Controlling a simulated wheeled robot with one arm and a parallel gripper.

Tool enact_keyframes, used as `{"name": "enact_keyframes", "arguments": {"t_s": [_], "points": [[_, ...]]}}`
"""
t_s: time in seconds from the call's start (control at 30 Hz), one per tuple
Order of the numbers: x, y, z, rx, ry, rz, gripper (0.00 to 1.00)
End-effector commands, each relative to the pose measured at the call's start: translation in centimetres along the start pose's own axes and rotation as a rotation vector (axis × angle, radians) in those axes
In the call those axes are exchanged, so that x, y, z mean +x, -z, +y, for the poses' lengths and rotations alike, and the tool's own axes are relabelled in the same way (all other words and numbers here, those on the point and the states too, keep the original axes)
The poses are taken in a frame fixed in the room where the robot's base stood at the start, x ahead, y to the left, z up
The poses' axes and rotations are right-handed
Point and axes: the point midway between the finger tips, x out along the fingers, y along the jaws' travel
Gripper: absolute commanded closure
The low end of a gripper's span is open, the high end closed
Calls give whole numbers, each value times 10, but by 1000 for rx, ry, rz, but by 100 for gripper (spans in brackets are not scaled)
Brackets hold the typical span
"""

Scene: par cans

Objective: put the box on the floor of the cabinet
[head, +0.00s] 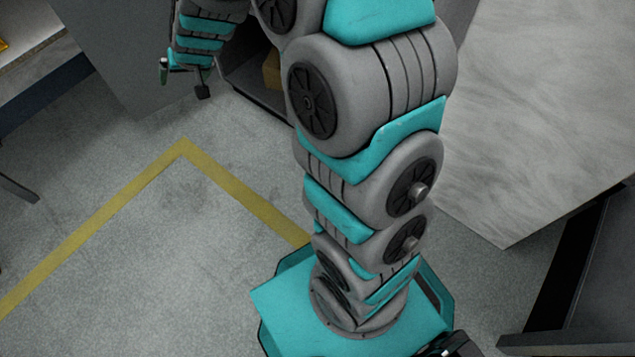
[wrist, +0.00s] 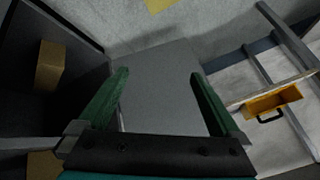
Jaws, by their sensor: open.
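The cabinet (head: 262,88) is behind my arm at the top of the head view, with its dark open interior partly covered by the arm. A tan box (head: 271,70) shows inside it. In the wrist view, a tan box (wrist: 50,66) stands inside the dark cabinet (wrist: 85,58) at left, and a second tan piece (wrist: 44,164) shows at the lower left, mostly cut off. I cannot tell which of them the head view shows. My gripper (wrist: 160,76) is open and empty, beside the cabinet opening and apart from the boxes. It also shows in the head view (head: 184,80).
A grey panel (wrist: 162,88), perhaps the cabinet door, lies beyond my fingers. A yellow open case (wrist: 288,96) with a dark handle is at right in the wrist view. A pale slab (head: 535,110) stands right of my arm. The floor with yellow tape (head: 110,205) is clear at left.

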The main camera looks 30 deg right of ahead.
Motion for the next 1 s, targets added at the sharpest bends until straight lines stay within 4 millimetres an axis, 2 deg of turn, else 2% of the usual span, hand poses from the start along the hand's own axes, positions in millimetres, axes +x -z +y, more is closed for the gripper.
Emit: {"name": "enact_keyframes", "arguments": {"t_s": [0.03, 0.17, 0.27, 0.47, 0.7, 0.83, 1.0], "points": [[-21, -13, -3, -24, 7, -36, 0], [-69, -56, -3, -80, 8, -153, 0], [-106, -93, 5, -120, -11, -248, 0], [-181, -168, 36, -176, -88, -429, 0], [-265, -252, 86, -192, -226, -622, 0], [-295, -282, 104, -185, -283, -691, 0], [-311, -297, 115, -177, -315, -728, 0]]}}
